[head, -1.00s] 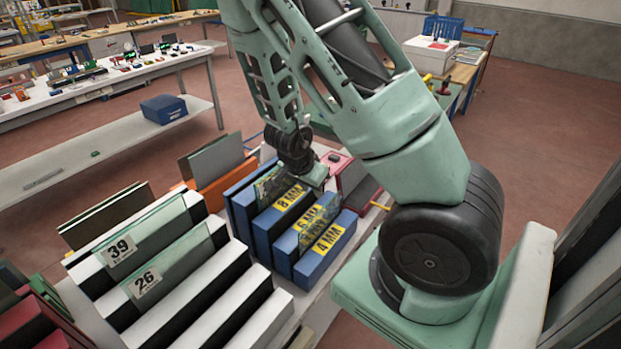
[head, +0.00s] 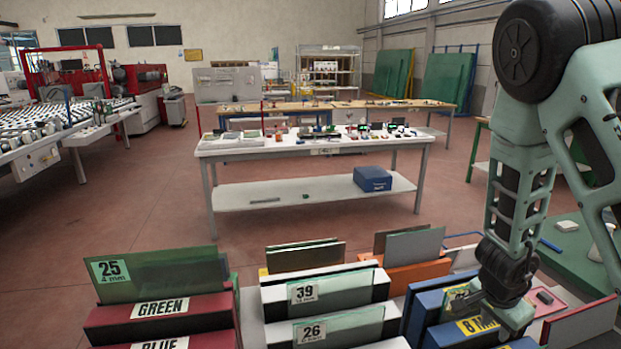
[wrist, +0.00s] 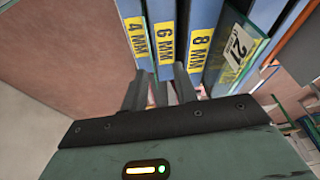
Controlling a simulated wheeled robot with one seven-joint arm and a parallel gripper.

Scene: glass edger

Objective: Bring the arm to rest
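My gripper (head: 508,318) points down at the right of the head view, just in front of and above the blue rack (head: 424,312) marked 8 MM. The arm is bent, with its forearm hanging down. In the wrist view my gripper (wrist: 160,88) has its two dark fingers apart, with no pane seen between them. The blue rack labels 4 MM, 6 MM and 8 MM (wrist: 202,52) show beyond the fingertips. A labelled glass pane (wrist: 243,48) stands beside the 8 MM label. Whether the fingers touch the rack cannot be told.
Panes 39 (head: 335,289) and 26 (head: 345,328) stand in the black-and-white rack. Pane 25 (head: 160,275) stands in the red rack marked GREEN. Behind is a white table (head: 285,197) with small items. The floor between (head: 150,195) is clear.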

